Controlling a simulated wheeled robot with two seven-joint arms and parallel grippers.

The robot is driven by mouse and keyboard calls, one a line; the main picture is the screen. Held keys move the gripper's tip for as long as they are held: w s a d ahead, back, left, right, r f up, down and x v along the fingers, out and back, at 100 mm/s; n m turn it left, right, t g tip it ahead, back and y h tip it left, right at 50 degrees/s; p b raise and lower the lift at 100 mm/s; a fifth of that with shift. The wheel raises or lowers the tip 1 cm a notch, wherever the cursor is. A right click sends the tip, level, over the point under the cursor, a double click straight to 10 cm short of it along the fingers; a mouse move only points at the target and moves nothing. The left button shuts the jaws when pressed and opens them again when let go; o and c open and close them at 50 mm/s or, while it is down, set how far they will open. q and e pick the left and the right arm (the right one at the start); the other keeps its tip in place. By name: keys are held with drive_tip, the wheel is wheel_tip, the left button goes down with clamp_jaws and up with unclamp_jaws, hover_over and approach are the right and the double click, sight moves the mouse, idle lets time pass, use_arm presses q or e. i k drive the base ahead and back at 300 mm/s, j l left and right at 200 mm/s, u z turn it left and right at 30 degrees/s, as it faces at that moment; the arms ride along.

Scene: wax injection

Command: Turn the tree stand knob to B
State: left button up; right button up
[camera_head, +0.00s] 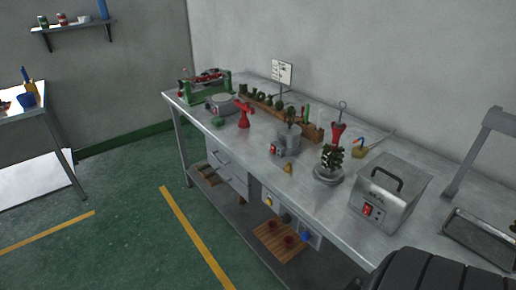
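A dark green wax tree (331,157) stands upright on the right half of the steel workbench (250,147). Its round grey stand (327,176) sits flat on the bench top, left of a steel box. The stand's knob and any letter marks are too small to make out. Neither of my grippers is in view.
The steel box (385,203) has a black handle and a red switch. A small grey pot unit (286,143), a red tool (244,115), a green clamp machine (206,88) and a wooden rack (262,103) share the bench.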

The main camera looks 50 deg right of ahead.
sight(285, 218)
drive_tip(key=i+j+z, duration=0.1)
drive_tip(key=i+z, duration=0.3)
drive_tip(key=i+j+z, duration=0.2)
drive_tip(key=i+z, duration=0.25)
drive_tip(key=i+j+z, duration=0.4)
drive_tip(key=k+l, duration=0.1)
